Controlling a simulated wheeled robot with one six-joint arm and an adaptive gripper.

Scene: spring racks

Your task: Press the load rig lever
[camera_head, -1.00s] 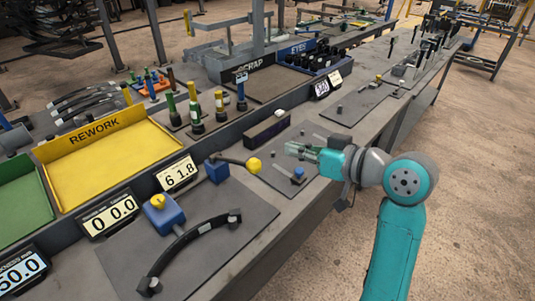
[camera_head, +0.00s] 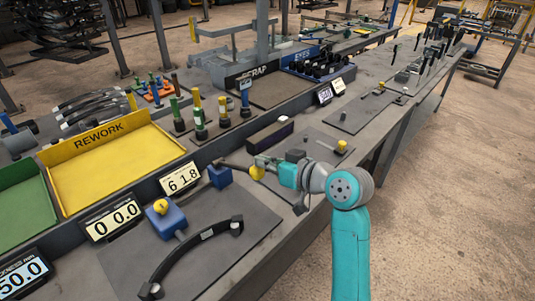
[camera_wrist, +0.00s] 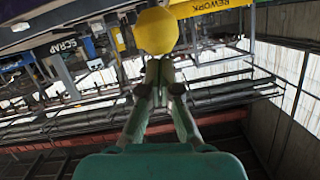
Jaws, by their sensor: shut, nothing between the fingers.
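A lever with a round yellow knob (camera_head: 257,173) reaches right from a small blue block (camera_head: 220,177) on the bench. My gripper (camera_head: 261,161) is shut and empty, with its fingertips right at the knob. In the wrist view the knob (camera_wrist: 156,31) sits just beyond the closed fingertips (camera_wrist: 160,68). I cannot tell whether they touch it. Part of the lever rod is hidden behind the knob and fingers.
A blue block with a yellow button (camera_head: 161,207) and a curved black leaf spring (camera_head: 190,254) lie on a grey plate. A display (camera_head: 181,180) reads 61.8. A yellow REWORK tray (camera_head: 150,122) stands at left. A dark purple box (camera_head: 270,134) stands behind my gripper.

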